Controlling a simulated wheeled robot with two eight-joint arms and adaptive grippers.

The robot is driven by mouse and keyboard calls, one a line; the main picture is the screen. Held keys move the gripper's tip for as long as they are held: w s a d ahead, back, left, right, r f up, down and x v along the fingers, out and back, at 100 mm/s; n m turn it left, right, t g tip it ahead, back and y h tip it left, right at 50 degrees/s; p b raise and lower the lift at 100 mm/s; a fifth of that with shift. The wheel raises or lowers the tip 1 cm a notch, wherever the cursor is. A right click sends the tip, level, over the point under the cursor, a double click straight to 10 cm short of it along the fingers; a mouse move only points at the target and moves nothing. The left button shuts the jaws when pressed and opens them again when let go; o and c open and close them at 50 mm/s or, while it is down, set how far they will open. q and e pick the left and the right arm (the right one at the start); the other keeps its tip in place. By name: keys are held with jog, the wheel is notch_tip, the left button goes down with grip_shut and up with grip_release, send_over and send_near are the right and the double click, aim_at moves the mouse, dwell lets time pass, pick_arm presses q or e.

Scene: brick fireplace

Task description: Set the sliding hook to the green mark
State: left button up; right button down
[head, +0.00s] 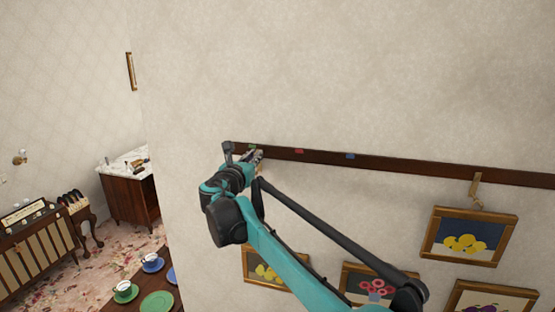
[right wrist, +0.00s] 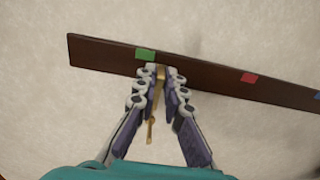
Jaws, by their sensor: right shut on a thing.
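A dark wooden rail (head: 400,163) runs along the wall with a green mark (head: 252,146), a red mark (head: 299,151) and a blue mark (head: 350,156). In the right wrist view the green mark (right wrist: 145,54) is near the rail's left end. My right gripper (head: 255,157) is at the rail just below the green mark. In the right wrist view my right gripper (right wrist: 157,80) is shut on the brass sliding hook (right wrist: 151,132), whose lower part hangs between the fingers. The hook's top is at or just right of the green mark's right edge. My left gripper is not in view.
A second hook (head: 476,186) hangs from the rail at the right, above a framed lemon picture (head: 462,237). More framed pictures (head: 378,284) hang below my right arm. A table with cups and a green plate (head: 157,303) stands lower left. The wall above the rail is clear.

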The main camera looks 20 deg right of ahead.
jog(key=shift+w+a+r, duration=0.1)
jog(key=shift+w+a, duration=0.2)
jog(key=shift+a, duration=0.25)
jog(key=shift+w+a, duration=0.3)
jog(key=shift+a, duration=0.2)
jog(key=c, duration=1.6)
grip_release()
jog(key=shift+w+a, duration=0.15)
jog(key=shift+a, duration=0.05)
jog(key=v, duration=1.2)
